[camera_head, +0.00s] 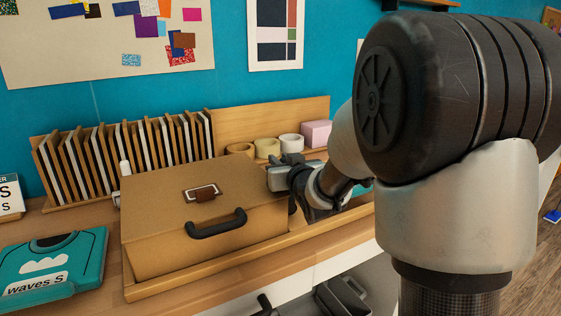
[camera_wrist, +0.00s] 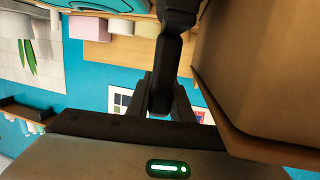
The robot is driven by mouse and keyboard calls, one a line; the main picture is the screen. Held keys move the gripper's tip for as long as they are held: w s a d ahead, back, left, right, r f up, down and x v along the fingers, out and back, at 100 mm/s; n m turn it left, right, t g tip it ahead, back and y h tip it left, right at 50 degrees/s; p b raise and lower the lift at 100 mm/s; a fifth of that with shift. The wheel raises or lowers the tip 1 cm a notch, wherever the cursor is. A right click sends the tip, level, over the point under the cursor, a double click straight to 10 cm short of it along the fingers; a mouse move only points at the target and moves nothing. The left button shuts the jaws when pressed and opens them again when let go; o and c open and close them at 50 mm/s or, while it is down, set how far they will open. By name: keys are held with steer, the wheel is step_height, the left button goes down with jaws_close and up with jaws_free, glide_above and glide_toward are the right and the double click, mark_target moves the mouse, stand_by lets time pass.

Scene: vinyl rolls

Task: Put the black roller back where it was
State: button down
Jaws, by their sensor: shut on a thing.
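My gripper (camera_wrist: 164,98) is shut on the black roller (camera_wrist: 171,58) in the wrist view. The dark shaft of the roller runs from between the fingers to the top of the picture. In the head view my gripper (camera_head: 290,174) is at the right side of the brown cardboard case. The fingertips and the roller cannot be made out there, hidden by the case and my wrist. In the wrist view the roller is close beside the case (camera_wrist: 262,65); I cannot tell whether they touch.
The brown case (camera_head: 165,215), with a black handle, stands in a wooden tray (camera_head: 245,262). Tape rolls (camera_head: 267,148) and a pink block (camera_head: 316,133) sit behind my gripper. A slotted wooden rack (camera_head: 125,155) is at the back left, a teal case (camera_head: 55,268) at the front left.

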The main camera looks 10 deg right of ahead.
steer(key=shift+f, duration=0.15)
steer(key=shift+c, duration=1.4)
jaws_free()
steer(key=shift+s+f, duration=0.1)
steer(key=f+v, duration=0.1)
steer(key=v, duration=0.7)
steer(key=shift+s+f, duration=0.3)
steer(key=shift+s, duration=0.25)
